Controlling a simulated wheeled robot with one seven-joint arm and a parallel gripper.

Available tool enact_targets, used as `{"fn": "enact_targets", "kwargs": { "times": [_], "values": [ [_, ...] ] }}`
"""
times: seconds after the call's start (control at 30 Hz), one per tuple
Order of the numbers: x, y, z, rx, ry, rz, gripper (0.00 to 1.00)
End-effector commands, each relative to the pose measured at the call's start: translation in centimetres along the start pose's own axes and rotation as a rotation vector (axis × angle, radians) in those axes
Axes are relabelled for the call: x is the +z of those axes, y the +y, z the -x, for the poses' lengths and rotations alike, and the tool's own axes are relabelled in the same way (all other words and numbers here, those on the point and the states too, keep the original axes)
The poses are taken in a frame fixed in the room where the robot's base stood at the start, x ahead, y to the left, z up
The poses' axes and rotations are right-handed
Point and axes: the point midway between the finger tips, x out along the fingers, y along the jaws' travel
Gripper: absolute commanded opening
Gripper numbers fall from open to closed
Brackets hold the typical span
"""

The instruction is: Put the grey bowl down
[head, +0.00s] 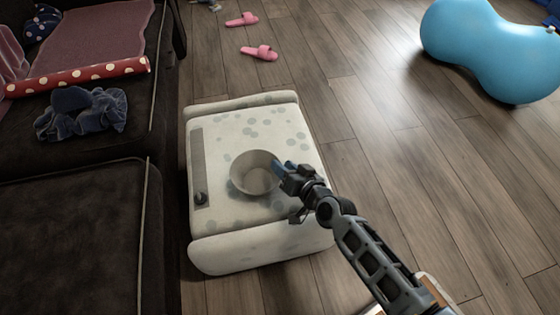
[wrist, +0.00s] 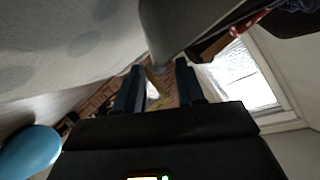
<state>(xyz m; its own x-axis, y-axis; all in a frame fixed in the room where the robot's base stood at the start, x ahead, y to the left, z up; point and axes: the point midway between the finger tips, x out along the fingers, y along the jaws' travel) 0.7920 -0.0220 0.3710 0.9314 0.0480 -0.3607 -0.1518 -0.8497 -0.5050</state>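The grey bowl (head: 252,180) sits upright on the white spotted ottoman-like block (head: 225,225) in the head view. My gripper (head: 279,169) is at the bowl's right rim, with its blue fingertips close to it. In the wrist view, the two fingers of my gripper (wrist: 160,72) stand apart with a clear gap between them. The side of the bowl (wrist: 180,25) shows just beyond the fingertips, and I see no finger pressed on it. Whether a fingertip touches the rim cannot be told.
A dark sofa (head: 75,230) with a crumpled blue cloth (head: 85,112) stands at the left. Pink slippers (head: 260,52) lie on the wooden floor behind the block. A blue peanut-shaped ball (head: 490,50) is at the upper right. The floor between is clear.

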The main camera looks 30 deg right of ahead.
Motion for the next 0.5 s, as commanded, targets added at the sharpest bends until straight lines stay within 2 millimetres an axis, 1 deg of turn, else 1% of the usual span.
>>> {"fn": "enact_targets", "kwargs": {
  "times": [0.03,0.2,0.3,0.4,0.5],
  "values": [
    [-0.1,-0.1,1.4,0.001,-0.002,0.001,0.38],
    [-0.1,-0.1,4.9,0.000,-0.003,0.001,0.38],
    [-0.1,-0.1,6.6,0.000,-0.002,0.001,0.38],
    [-0.1,-0.1,7.9,0.000,-0.001,0.001,0.38],
    [0.0,0.0,8.7,0.000,-0.001,0.001,0.38]
  ]
}}
